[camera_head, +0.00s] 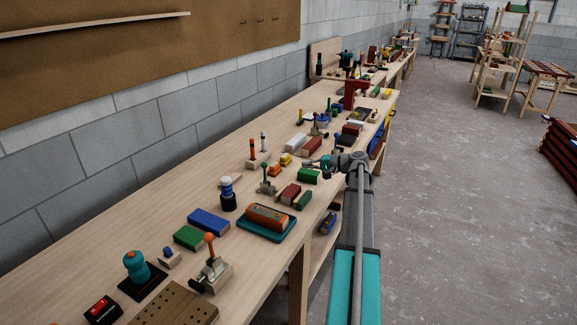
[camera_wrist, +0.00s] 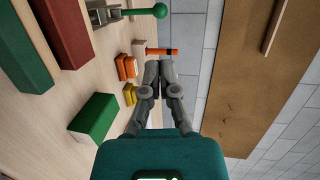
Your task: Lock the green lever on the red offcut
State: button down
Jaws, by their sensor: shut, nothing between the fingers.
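The green lever stands upright, its round green knob (camera_wrist: 160,11) at the top edge of the wrist view; it also shows in the head view (camera_head: 264,167). It rises from a small metal clamp (camera_wrist: 108,15) beside the end of the red offcut (camera_wrist: 65,30). The red offcut lies on the bench and shows in the head view (camera_head: 289,194). I cannot tell whether the clamp touches it. My gripper (camera_wrist: 158,66) is shut and empty, above the bench and apart from the lever. In the head view my gripper (camera_head: 312,163) is right of the lever.
A green block (camera_wrist: 95,118), orange blocks (camera_wrist: 125,66) and a yellow block (camera_wrist: 130,93) lie near my gripper. An orange-handled post (camera_wrist: 162,51) stands just beyond the fingertips. The block wall (camera_head: 90,150) runs along the bench's back.

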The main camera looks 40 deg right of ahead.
jog(key=b, duration=0.3)
send_near(265, 173)
jog(key=w+a, duration=0.1)
jog(key=w, duration=0.1)
jog(key=w+a+r, duration=0.2)
jog(key=w, duration=0.1)
jog(key=shift+w+a, duration=0.15)
jog(key=shift+w, duration=0.2)
